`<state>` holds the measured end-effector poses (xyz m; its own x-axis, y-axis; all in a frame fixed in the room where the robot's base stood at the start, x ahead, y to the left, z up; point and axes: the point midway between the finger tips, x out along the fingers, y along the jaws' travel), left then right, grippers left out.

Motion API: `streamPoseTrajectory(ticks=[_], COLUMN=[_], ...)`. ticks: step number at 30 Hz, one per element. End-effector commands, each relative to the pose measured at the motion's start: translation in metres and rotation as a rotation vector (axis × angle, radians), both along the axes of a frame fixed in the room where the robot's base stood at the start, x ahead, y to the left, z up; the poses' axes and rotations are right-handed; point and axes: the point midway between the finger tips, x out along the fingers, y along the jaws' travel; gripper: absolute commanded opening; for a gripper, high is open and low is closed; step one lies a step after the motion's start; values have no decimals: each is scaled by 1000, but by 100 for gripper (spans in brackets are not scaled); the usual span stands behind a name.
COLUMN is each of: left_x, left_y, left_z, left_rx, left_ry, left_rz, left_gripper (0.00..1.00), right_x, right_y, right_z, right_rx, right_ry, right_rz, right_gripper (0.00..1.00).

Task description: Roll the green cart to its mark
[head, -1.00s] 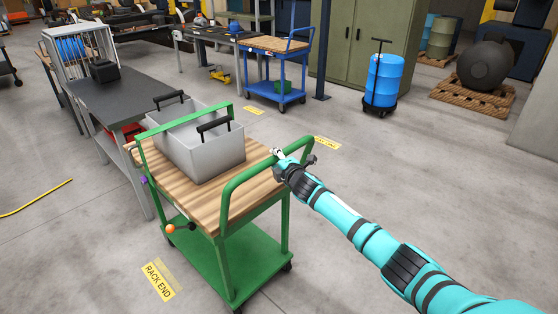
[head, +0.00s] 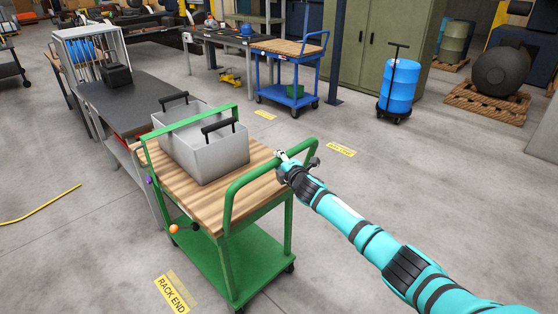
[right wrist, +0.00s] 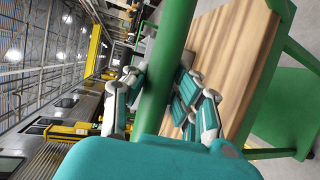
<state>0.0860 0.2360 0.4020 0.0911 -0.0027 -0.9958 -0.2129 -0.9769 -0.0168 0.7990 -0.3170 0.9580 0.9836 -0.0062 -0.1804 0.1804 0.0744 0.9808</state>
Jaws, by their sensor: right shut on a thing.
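The green cart (head: 255,247) has a wooden top (head: 200,195) and a green handle at each end. A grey open bin (head: 215,155) with black handles stands on its top. My right gripper (head: 285,162) is shut on the near handle's bar (head: 240,185). In the right wrist view, my gripper fingers (right wrist: 160,85) lie on both sides of the green bar (right wrist: 165,65). A yellow floor label reading RACK END (head: 173,294) lies just in front of the cart, left of its near wheel. My left gripper is not in view.
A long grey table (head: 125,105) stands close along the cart's left side. A blue cart (head: 290,75) and a blue barrel on a dolly (head: 397,85) stand farther back. Other yellow labels (head: 341,150) lie on the floor. The floor right of the cart is clear.

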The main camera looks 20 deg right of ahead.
Motion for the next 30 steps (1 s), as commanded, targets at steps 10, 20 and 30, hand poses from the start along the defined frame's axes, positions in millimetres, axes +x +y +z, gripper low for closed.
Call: streamPoseTrajectory(ticks=[10,20,30], left_x=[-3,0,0], left_y=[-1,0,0], left_z=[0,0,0], left_rx=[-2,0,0], left_ry=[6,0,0], left_rz=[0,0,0], left_gripper=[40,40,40], right_x=[0,-1,-35], right_y=[0,0,-1], right_z=[1,0,6], right_rx=[-2,-1,-3], right_ry=[-1,0,0], right_rz=[0,-1,2], right_gripper=[45,50,50])
